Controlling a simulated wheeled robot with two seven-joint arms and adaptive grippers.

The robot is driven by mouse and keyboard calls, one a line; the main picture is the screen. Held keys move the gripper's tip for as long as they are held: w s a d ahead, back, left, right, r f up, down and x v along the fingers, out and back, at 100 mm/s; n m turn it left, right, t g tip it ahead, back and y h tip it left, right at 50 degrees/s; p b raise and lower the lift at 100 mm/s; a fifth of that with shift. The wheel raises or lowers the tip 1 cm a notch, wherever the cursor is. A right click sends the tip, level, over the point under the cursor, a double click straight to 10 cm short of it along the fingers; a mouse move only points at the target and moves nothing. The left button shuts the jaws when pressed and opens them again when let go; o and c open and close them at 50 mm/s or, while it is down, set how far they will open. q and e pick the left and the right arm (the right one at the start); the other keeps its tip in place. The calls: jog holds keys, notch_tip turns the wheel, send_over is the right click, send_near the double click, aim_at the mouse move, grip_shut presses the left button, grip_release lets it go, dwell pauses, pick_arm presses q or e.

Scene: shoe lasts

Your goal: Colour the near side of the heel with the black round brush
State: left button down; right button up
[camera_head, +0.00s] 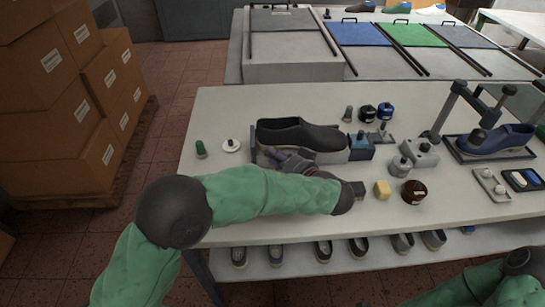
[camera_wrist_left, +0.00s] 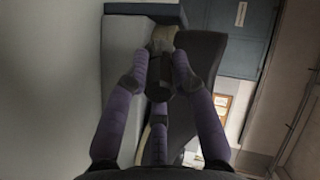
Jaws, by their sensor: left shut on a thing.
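A dark shoe (camera_head: 310,138) lies lengthwise on a holder in the middle of the table, its opening towards the left end. My left gripper (camera_head: 286,158) has purple fingers and is close to the near side of the shoe's left half. In the left wrist view, its fingers (camera_wrist_left: 158,82) are shut around a small dark round thing (camera_wrist_left: 158,90), which looks like the black round brush. The brush's tip is hard to make out, and I cannot tell whether it touches the shoe. The shoe also shows as a dark shape in the wrist view (camera_wrist_left: 198,60). My left forearm hides part of the table in front of it.
A blue block (camera_head: 361,149) stands at the shoe's right end. A blue shoe (camera_head: 495,139) sits in a stand at far right. A green-topped piece (camera_head: 200,148) is at left.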

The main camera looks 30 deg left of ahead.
pick_arm(q)
jog(key=shift+w+d, duration=0.45)
jog(key=shift+d, duration=0.25)
jog(key=shift+w+d, duration=0.4)
jog(key=shift+d, duration=0.3)
jog(key=shift+w+d, duration=0.45)
jog(key=shift+d, duration=0.25)
jog(key=shift+a, duration=0.1)
jog(key=shift+s+a, duration=0.55)
jog(key=shift+a, duration=0.4)
jog(key=shift+s+a, duration=0.5)
jog(key=shift+a, duration=0.45)
jog(key=shift+s+a, duration=0.55)
jog(key=shift+a, duration=0.4)
jog(key=shift+d, duration=0.1)
jog(key=shift+s+d, duration=0.5)
jog(key=shift+s, duration=0.35)
jog(key=shift+s+d, duration=0.55)
jog(key=shift+s, duration=0.3)
jog(key=shift+s+d, duration=0.5)
jog(key=shift+s, duration=0.35)
